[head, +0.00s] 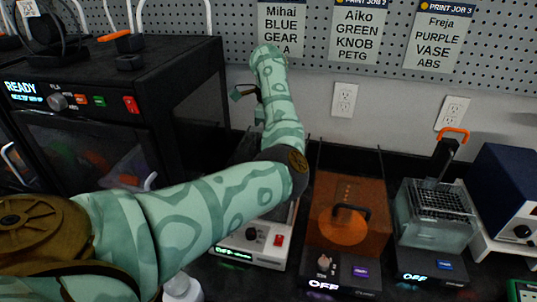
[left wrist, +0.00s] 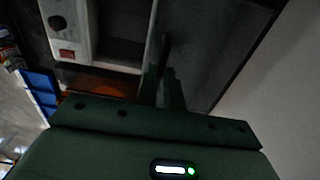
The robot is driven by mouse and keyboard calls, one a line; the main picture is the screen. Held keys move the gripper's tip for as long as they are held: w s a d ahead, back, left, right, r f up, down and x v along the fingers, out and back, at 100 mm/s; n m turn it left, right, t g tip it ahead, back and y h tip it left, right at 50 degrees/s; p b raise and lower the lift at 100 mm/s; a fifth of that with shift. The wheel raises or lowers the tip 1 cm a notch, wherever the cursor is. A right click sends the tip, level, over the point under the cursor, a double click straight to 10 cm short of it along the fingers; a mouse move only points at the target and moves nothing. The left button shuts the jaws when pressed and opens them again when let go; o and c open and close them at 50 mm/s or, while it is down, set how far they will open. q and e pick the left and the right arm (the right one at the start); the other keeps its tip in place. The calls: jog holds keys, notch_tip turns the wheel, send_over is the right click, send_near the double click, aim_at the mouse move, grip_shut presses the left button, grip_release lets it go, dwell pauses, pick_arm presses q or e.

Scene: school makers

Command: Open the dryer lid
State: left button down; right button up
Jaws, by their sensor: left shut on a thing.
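A white-framed machine (head: 253,243) with a knob, a red switch and a lit OFF display stands at the middle of the counter. It seems to be the dryer, but my left arm hides most of it in the head view. In the left wrist view the machine (left wrist: 68,30) shows a dark open recess, with a dark panel (left wrist: 225,45) beyond its back edge that looks like the raised lid. My left gripper (left wrist: 163,92) is shut on a thin dark bar (left wrist: 165,50) beside that panel, probably the lid's handle. My right gripper is in neither view.
An orange box (head: 345,215) with a dark handle stands right of the machine. Further right are a clear tank (head: 435,220) and a dark blue box (head: 510,190). A large black printer (head: 100,90) stands left. A pegboard wall (head: 315,30) is behind.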

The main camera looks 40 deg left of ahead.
pick_arm(q)
jog(key=shift+w+a+f+b, duration=0.25)
jog(key=shift+w+f+b, duration=0.15)
jog(key=shift+w, duration=0.15)
jog(key=shift+w+a+r, duration=0.15)
jog(key=shift+w+r, duration=0.05)
jog(key=shift+r, duration=0.15)
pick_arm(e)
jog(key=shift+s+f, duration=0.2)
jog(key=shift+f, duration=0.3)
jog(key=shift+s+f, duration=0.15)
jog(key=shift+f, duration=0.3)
pick_arm(q)
jog(key=c, duration=1.5)
grip_release()
jog(key=shift+c, duration=0.2)
jog(key=shift+r, duration=0.1)
